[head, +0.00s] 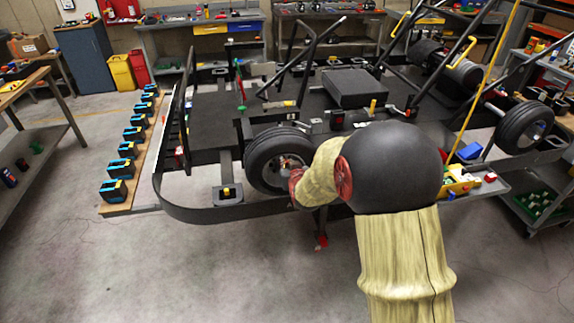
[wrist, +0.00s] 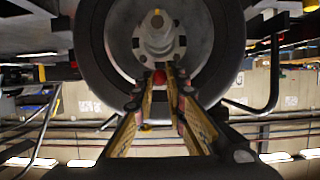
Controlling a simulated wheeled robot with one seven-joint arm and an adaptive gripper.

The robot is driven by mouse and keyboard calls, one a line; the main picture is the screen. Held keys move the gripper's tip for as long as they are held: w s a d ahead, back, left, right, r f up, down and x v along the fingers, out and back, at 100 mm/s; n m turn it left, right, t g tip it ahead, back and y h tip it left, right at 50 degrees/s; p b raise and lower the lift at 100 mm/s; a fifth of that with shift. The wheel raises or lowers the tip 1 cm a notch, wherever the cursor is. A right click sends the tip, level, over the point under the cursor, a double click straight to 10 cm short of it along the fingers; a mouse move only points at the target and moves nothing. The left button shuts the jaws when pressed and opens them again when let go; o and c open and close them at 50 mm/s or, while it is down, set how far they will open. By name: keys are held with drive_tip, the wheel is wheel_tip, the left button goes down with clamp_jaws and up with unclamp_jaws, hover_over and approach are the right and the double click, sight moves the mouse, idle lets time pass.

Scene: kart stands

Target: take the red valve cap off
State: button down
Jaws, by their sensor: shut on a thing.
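The kart's front wheel, with a black tyre (head: 256,163) and a grey rim, faces me in the head view. The tyre also fills the top of the wrist view (wrist: 95,50), with the grey hub above the fingers. My gripper (wrist: 160,72) reaches toward the lower part of the rim, its two fingers close together. The small red valve cap (wrist: 159,77) shows between the fingertips, and the gripper is shut on it. I cannot tell whether the cap still sits on its stem. In the head view my gripper (head: 288,164) is at the wheel, partly hidden by my arm.
A black bumper bar (head: 215,213) runs in front of the wheel. A wooden board (head: 148,165) with several black and blue boxes lies at left. A tray (head: 497,186) with small coloured parts stands right of my arm. The near floor is clear at left.

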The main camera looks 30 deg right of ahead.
idle(0.4)
drive_tip(key=shift+s+a+r, duration=0.1)
drive_tip(key=shift+s, duration=0.3)
drive_tip(key=shift+f+v, duration=0.2)
drive_tip(key=shift+v, duration=1.15)
drive_tip(key=shift+s+a, duration=0.1)
drive_tip(key=shift+s, duration=0.3)
drive_tip(key=shift+s+a+r, duration=0.1)
drive_tip(key=shift+s, duration=0.2)
drive_tip(key=shift+s+a+r, duration=0.1)
drive_tip(key=shift+s, duration=0.25)
drive_tip(key=shift+s, duration=0.15)
